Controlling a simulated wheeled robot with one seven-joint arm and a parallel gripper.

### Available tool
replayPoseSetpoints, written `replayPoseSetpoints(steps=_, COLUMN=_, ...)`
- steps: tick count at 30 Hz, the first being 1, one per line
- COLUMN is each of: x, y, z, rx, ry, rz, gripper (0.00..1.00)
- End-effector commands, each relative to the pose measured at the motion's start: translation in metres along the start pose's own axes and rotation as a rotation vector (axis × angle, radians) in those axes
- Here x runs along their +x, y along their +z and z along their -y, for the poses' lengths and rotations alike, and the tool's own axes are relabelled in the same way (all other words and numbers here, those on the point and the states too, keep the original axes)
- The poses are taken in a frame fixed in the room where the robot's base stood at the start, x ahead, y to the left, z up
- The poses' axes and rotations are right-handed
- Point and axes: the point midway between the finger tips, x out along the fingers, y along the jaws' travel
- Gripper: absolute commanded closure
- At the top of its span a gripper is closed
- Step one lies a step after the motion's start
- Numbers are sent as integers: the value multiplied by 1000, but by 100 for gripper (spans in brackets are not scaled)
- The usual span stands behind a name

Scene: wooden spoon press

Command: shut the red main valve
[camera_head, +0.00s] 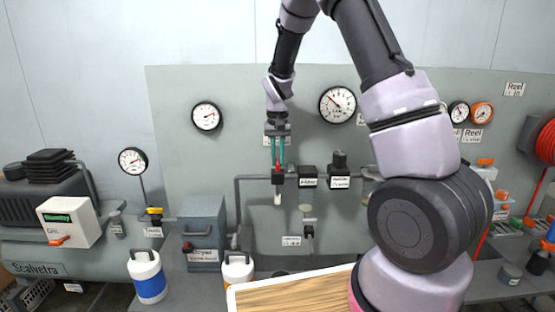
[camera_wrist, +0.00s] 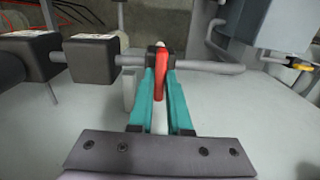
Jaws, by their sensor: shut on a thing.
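The red main valve handle (camera_wrist: 161,75) shows as a short red lever on a dark valve body on a grey horizontal pipe. In the head view the red handle (camera_head: 277,166) is small and sits between my fingertips. My gripper (camera_head: 278,160) has teal fingers pointing down at the valve. In the wrist view my gripper (camera_wrist: 160,88) is shut on the red handle, with one finger on each side of it. The lever looks roughly in line with the fingers and across the pipe. Part of the valve body is hidden behind the fingers.
Dark boxes (camera_head: 308,177) sit on the same pipe, right of the valve. Gauges (camera_head: 206,116) hang on the grey panel. A grey box (camera_head: 203,232) and a white-and-blue jug (camera_head: 148,275) stand left. A wooden board (camera_head: 285,297) is in front. My arm hides part of the right side.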

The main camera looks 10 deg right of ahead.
Motion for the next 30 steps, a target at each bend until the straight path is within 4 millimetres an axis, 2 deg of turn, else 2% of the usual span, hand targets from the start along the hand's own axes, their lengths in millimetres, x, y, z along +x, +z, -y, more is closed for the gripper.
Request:
replayPoseSetpoints(steps=1, x=-1, y=-1, z=0, rx=2, ry=-1, rz=-1, gripper=80)
replayPoseSetpoints(steps=3, x=-1, y=0, z=0, rx=1, ry=-1, rz=-1, gripper=54)
replayPoseSetpoints(steps=12, x=-1, y=0, z=0, rx=0, ry=0, rz=-1, gripper=54)
replayPoseSetpoints(steps=16, x=-9, y=-1, z=0, rx=-1, ry=-2, rz=-3, gripper=54)
replayPoseSetpoints(steps=20, x=-31, y=-1, z=0, rx=0, ry=-3, rz=-4, gripper=54)
replayPoseSetpoints(steps=27, x=-80, y=-1, z=0, rx=0, ry=-3, rz=-5, gripper=54)
replayPoseSetpoints(steps=30, x=-94, y=-1, z=0, rx=0, ry=-2, rz=-3, gripper=54)
